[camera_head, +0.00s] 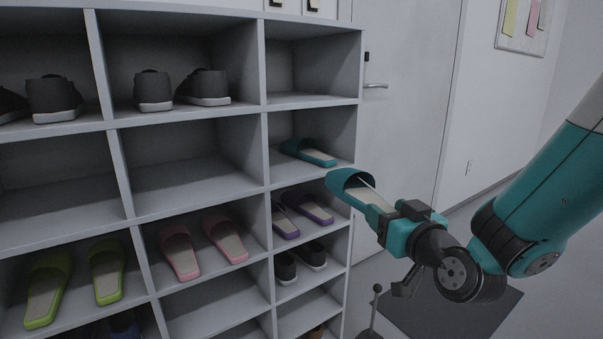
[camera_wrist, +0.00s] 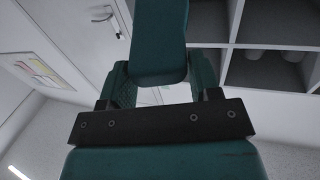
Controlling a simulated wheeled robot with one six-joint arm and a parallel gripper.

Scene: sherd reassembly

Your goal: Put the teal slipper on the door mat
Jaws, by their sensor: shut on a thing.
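A teal slipper (camera_head: 349,183) is held by my gripper (camera_head: 377,212) in front of the right edge of the shoe rack, toe pointing left toward the rack. In the wrist view the teal slipper's sole (camera_wrist: 160,45) shows between the fingers of my gripper (camera_wrist: 160,85). A second teal slipper (camera_head: 308,152) lies in a right-column compartment of the rack, behind and left of the held one. A dark mat (camera_head: 492,310) lies on the floor at the lower right, partly hidden by my arm.
The grey shoe rack (camera_head: 185,119) fills the left side. It holds black shoes (camera_head: 209,88), pink slippers (camera_head: 228,238), purple slippers (camera_head: 311,208) and lime slippers (camera_head: 107,271). A door (camera_head: 410,60) stands behind. A thin dark post with a knob (camera_head: 377,289) stands beside the mat.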

